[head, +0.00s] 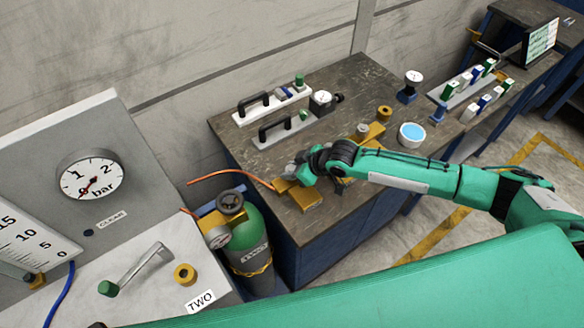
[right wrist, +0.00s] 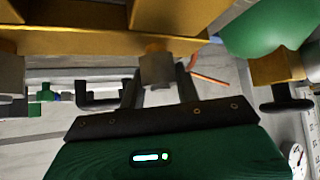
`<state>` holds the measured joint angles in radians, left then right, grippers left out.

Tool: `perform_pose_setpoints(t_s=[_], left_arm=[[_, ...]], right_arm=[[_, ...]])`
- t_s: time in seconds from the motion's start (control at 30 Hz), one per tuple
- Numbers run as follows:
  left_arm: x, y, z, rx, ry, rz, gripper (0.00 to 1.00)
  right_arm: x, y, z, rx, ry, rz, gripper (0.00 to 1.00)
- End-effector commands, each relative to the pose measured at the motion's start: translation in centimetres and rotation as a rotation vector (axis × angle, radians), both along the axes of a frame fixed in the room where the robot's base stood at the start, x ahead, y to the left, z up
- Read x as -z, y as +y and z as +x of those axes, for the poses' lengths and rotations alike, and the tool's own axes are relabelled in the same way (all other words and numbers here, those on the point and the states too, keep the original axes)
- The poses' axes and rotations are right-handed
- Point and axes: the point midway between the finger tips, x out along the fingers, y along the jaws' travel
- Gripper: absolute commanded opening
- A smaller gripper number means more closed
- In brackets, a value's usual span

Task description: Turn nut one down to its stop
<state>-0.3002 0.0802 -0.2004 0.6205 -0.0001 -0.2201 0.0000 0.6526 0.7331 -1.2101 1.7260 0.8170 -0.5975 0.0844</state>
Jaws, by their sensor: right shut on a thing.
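My right gripper (head: 297,173) reaches over the brass fitting (head: 306,201) near the front left edge of the workbench; it hides the nut there in the head view. In the right wrist view my right gripper's two dark fingers (right wrist: 160,92) are shut around a grey nut (right wrist: 158,69), which sits against the brass body (right wrist: 165,45). A second grey nut or block (right wrist: 10,75) shows at the left edge of that view, apart from the fingers. No label is readable, so I cannot tell which nut is nut one. My left gripper is not in view.
A copper pipe (head: 235,173) runs left from the fitting. A green gas cylinder (head: 247,240) stands left of the workbench (head: 350,85).

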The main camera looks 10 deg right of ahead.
Motion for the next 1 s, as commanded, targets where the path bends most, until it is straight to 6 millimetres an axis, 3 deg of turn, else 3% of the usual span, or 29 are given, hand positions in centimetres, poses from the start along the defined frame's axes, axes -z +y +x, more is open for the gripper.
perform_pose_setpoints(t_s=[0.6, 1.0], left_arm=[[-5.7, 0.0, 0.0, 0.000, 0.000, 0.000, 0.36], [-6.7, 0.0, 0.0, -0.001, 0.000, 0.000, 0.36]], right_arm=[[-0.3, 0.3, -0.2, 0.433, 0.007, 0.007, 0.10], [0.0, 0.3, -0.1, 0.791, 0.006, 0.006, 0.10]])
